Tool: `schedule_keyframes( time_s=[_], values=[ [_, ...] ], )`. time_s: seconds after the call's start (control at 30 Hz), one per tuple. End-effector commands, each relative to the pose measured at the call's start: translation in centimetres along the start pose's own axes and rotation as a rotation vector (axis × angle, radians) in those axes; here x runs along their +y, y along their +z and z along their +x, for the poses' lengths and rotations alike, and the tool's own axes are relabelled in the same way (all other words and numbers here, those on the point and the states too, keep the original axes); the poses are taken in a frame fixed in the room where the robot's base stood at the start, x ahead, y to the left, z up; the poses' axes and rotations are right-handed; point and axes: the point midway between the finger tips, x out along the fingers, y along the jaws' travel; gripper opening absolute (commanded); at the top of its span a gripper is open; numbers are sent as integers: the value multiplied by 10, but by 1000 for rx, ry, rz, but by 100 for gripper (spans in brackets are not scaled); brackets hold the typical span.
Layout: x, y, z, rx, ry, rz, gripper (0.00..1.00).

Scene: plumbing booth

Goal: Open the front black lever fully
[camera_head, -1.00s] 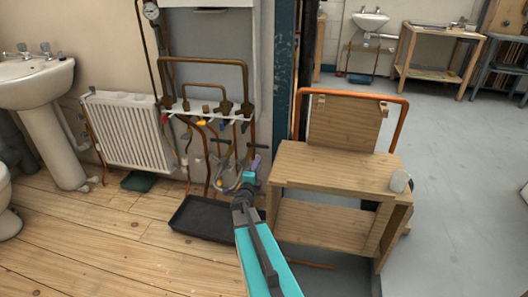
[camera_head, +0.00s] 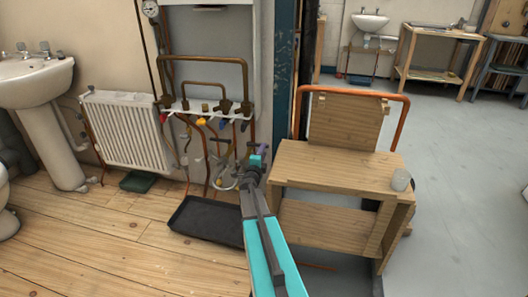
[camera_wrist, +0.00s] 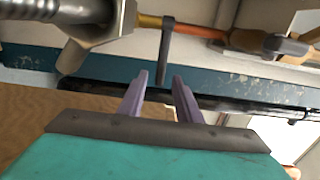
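My gripper (camera_wrist: 160,80) is open in the wrist view, its two purple fingers apart. A dark, flat lever (camera_wrist: 166,45) hangs from a pipe fitting just ahead. Its lower end appears in the gap between the fingertips, and I see no clear contact; the depth is hard to judge. A second dark lever (camera_wrist: 287,46) is farther right on the copper pipe. In the head view my gripper (camera_head: 262,152) is at the right side of the pipework, below the valve row. It covers part of the pipes there, and the lever in front of it cannot be made out.
A large metal fitting with a ribbed hose (camera_wrist: 90,20) is close at upper left in the wrist view. A wooden workbench (camera_head: 330,165) stands just right of my arm. A black tray (camera_head: 205,222) lies on the floor below. Red and yellow handles (camera_head: 200,122) are on the valve row.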

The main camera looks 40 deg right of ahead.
Motion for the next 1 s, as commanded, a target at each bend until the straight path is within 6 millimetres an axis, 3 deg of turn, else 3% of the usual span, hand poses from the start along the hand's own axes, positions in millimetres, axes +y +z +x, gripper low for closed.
schedule_keyframes(
  time_s=[0.23,0.63,0.83,1.0],
  values=[
    [0,1,18,-1,0,1,31],
    [0,0,21,-1,0,0,31],
    [0,0,21,0,0,0,0],
    [0,0,21,0,0,0,0]
  ],
)
